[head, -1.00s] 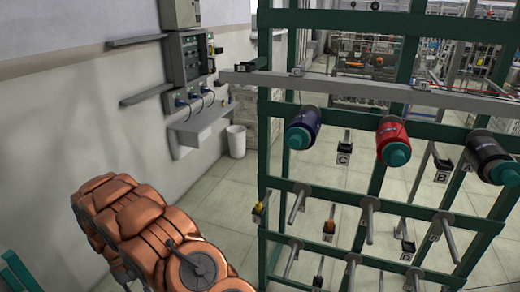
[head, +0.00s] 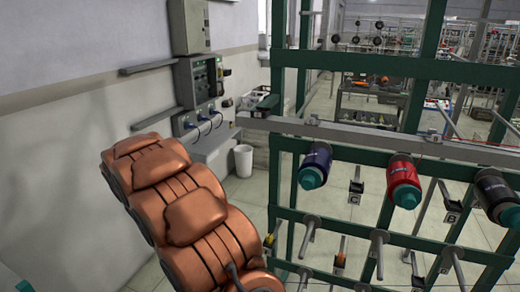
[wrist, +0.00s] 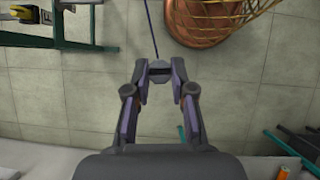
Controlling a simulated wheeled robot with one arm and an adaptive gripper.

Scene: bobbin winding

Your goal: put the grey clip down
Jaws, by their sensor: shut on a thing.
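In the wrist view my gripper (wrist: 160,76) is shut on a small grey piece, the grey clip (wrist: 159,71), held between its fingertips. A thin dark purple thread (wrist: 153,30) runs from the clip up to the top edge of the picture. The clip hangs over the tiled floor, with no surface touching it that I can see. The head view does not show my gripper or the clip.
In the head view a green rack (head: 355,66) holds a purple bobbin (head: 317,159), a red bobbin (head: 402,178) and a black bobbin (head: 496,190). Bare pegs sit below. A white bin (head: 244,160) stands by the wall. The wrist view shows a yellow mesh (wrist: 256,14) at top right.

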